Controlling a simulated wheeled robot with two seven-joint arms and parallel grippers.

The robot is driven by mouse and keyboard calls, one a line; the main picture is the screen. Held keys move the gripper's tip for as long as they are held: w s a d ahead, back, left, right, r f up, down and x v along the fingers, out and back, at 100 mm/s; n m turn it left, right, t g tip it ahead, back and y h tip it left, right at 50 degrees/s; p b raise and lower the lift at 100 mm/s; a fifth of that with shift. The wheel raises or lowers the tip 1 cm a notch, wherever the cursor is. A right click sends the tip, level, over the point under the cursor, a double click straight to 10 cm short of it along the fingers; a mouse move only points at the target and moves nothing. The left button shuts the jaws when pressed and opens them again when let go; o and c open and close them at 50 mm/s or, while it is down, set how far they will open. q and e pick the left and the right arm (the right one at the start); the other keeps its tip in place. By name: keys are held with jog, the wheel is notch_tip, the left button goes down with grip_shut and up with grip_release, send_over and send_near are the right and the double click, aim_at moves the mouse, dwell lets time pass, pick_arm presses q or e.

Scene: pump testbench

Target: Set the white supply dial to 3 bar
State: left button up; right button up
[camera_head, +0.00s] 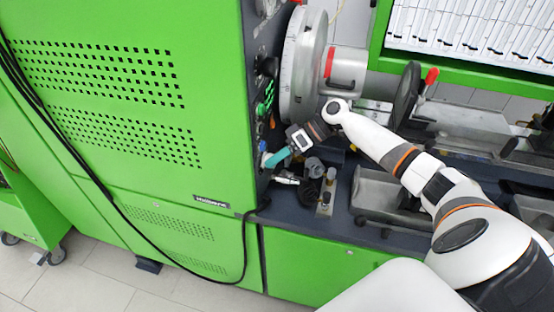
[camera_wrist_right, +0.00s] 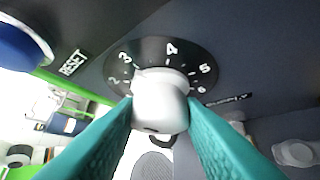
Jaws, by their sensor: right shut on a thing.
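The white supply dial (camera_wrist_right: 160,100) is a rounded white knob on a black round scale (camera_wrist_right: 124,60) in the right wrist view. The numbers 2, 3, 4, 5 and 6 show around it, with 4 near the top and 3 to its left. I cannot make out clearly which number the knob points at. My right gripper (camera_head: 268,160) reaches the side panel of the green testbench, with its teal fingers against it. In the right wrist view the two fingers are shut on the knob from both sides. The knob itself is hidden in the head view. My left gripper is not in view.
A blue knob (camera_wrist_right: 22,45) and a RESET label (camera_wrist_right: 74,63) lie left of the dial. The green cabinet (camera_head: 150,100) fills the left. A large metal disc (camera_head: 302,65) stands above my right gripper. Dark fittings (camera_head: 314,168) and a metal tray (camera_head: 388,200) are close by.

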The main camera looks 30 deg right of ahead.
jog(key=shift+f, duration=0.1)
dwell(0.3)
jog(key=o, duration=1)
jog(key=b+v, duration=0.3)
jog(key=v, duration=0.9)
jog(key=shift+f, duration=0.1)
